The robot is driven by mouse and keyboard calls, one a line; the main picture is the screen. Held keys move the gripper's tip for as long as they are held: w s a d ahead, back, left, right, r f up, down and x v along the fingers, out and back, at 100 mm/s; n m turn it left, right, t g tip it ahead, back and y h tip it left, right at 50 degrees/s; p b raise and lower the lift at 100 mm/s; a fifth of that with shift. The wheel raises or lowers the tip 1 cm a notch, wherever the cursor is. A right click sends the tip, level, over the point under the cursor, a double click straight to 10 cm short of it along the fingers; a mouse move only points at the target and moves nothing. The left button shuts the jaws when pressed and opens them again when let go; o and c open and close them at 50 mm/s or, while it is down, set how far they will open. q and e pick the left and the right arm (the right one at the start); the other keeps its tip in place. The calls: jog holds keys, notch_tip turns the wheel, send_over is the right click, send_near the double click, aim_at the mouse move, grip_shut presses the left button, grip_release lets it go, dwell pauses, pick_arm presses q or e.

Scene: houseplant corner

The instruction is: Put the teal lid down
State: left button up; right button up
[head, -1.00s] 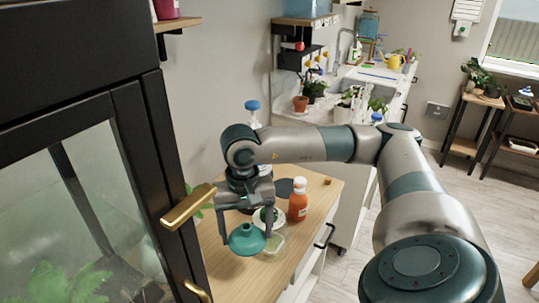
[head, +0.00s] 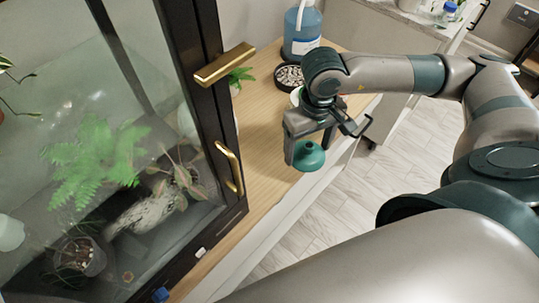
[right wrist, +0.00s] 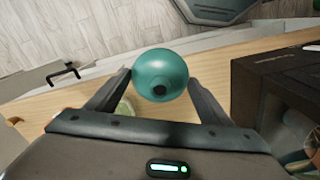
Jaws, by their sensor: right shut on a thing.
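The teal lid (head: 309,158) is a rounded dome with a short neck on top. My right gripper (head: 308,144) is shut on it and holds it near the front edge of the wooden top (head: 262,165). In the right wrist view the lid (right wrist: 160,70) sits between the two fingers, with a dark round spot on its near side. The wooden top lies beyond it, and I cannot tell how high the lid is above it. A pale green, clear-looking thing (right wrist: 123,112) is partly hidden behind the left finger. My left gripper is not in view.
A glass-fronted black plant cabinet (head: 228,190) with brass handles stands at the left, one handle jutting toward my right gripper. A blue jug (head: 302,35) and a dark dish of pebbles (head: 289,76) stand at the back.

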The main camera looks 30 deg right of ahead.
jog(key=w+a+f, duration=0.2)
jog(key=w, duration=0.1)
jog(key=w+a+f, duration=0.1)
jog(key=w+f, duration=0.1)
jog(key=w, duration=0.1)
jog(key=w+a+f, duration=0.2)
jog(key=w+f, duration=0.1)
jog(key=w, duration=0.1)
jog(key=shift+a, duration=0.35)
jog(key=shift+w, duration=0.1)
jog(key=shift+f, duration=0.15)
jog(key=shift+f+b, duration=0.3)
jog(key=shift+f, duration=0.05)
jog(key=shift+f+b, duration=0.3)
jog(key=shift+f, duration=1.2)
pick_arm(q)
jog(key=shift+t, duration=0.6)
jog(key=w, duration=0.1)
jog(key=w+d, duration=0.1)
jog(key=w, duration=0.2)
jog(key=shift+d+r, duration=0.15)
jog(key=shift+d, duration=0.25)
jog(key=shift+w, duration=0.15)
